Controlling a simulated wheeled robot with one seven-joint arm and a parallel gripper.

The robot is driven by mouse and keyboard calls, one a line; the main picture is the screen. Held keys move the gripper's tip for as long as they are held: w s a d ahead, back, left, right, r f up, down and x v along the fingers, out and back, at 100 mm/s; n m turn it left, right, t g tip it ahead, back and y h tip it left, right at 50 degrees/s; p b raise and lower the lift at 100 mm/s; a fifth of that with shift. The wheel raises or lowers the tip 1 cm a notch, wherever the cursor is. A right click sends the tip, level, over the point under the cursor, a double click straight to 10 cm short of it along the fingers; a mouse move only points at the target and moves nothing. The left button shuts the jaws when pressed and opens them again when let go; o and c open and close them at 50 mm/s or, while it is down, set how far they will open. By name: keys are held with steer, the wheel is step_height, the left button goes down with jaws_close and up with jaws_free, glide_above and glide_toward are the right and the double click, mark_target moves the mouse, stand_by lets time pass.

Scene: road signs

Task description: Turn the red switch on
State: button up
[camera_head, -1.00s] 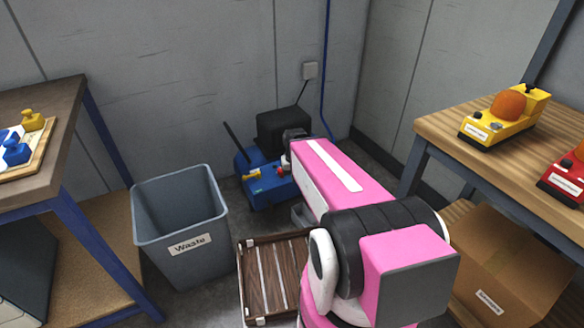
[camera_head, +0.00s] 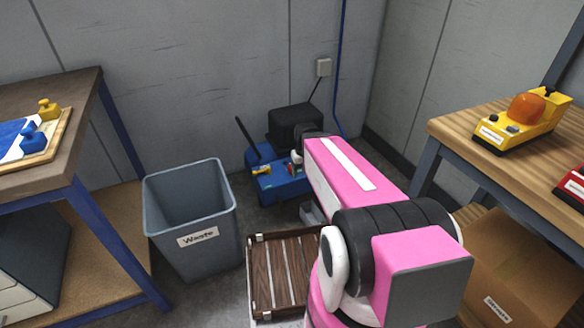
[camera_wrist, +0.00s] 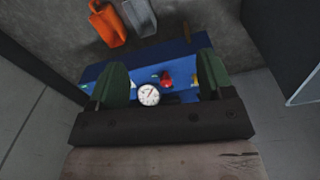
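A blue machine (camera_head: 284,188) with a black top (camera_head: 294,122) stands on the floor against the back wall. In the wrist view its blue face (camera_wrist: 180,50) carries a small red switch (camera_wrist: 165,78) and a round white gauge (camera_wrist: 148,95). My gripper (camera_wrist: 163,78) is open, with its two green fingers apart and nothing held. The switch and the gauge show between the fingers. I cannot tell whether a finger touches the machine. In the head view my pink arm reaches toward the machine and hides most of the gripper.
A grey waste bin (camera_head: 190,215) stands left of the machine. A brown slatted crate (camera_head: 284,278) lies in front of it. A table (camera_head: 75,120) is at left, a wooden bench (camera_head: 460,128) at right with a cardboard box (camera_head: 530,255) below. An orange object (camera_wrist: 107,24) shows in the wrist view.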

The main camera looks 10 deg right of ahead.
steer(key=w+f+n, duration=0.4)
steer(key=w, duration=0.6)
steer(key=w+f+n, duration=0.3)
steer(key=w+f, duration=0.1)
steer(key=w, duration=0.5)
steer(key=w+f+n, duration=0.4)
steer(key=w, duration=0.6)
step_height(320, 180, down, 11)
steer(key=shift+s+a+r, duration=0.1)
steer(key=c, duration=0.9)
